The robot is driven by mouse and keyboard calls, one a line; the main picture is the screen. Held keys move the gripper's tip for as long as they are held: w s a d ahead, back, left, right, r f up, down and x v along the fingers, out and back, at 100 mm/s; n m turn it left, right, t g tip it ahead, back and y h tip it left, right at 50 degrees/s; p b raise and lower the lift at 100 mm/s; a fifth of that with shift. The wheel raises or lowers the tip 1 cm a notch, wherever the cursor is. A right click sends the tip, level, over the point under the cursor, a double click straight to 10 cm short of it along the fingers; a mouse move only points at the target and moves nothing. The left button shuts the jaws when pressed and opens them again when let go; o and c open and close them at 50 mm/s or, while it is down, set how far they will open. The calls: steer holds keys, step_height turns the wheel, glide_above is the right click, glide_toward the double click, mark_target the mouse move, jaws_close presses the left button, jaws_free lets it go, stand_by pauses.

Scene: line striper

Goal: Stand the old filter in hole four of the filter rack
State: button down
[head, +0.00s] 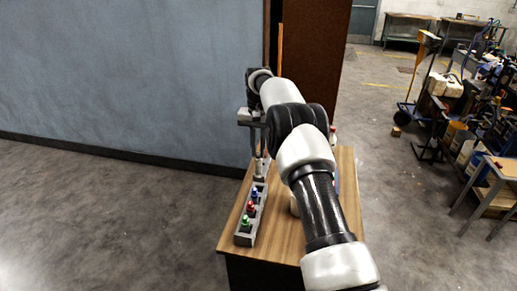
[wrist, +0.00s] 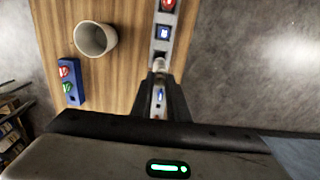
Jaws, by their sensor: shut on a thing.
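The filter rack (head: 243,240) is a long narrow grey holder along the left side of the wooden table. Green (head: 246,219), red (head: 250,207) and blue (head: 254,192) topped pieces stand in its near part. My gripper (head: 261,156) points down over the rack's far part. In the wrist view my gripper (wrist: 160,95) is shut on a small pale-ended piece (wrist: 160,65), apparently the old filter, in line with the rack (wrist: 154,46), beyond the blue-topped piece (wrist: 164,32). The fingers hide much of it, and I cannot tell whether its lower end is inside a hole.
A pale cup (wrist: 95,39) stands on the table (wrist: 120,75) beside the rack. A small blue holder (wrist: 78,92) with red and green tops lies near the table edge. A blue-grey wall (head: 130,70) rises close behind. My arm hides the table's right part in the head view.

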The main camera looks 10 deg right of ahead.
mark_target(259, 173)
steer(key=shift+f+b, duration=1.85)
steer(key=shift+f, duration=0.8)
steer(key=shift+p, duration=0.3)
steer(key=shift+f+b, duration=1.05)
steer(key=shift+f, duration=2.05)
steer(key=c, duration=1.3)
jaws_free()
steer(key=shift+r, duration=0.1)
steer(key=shift+r+p, duration=2.4)
steer(key=shift+r, duration=1.05)
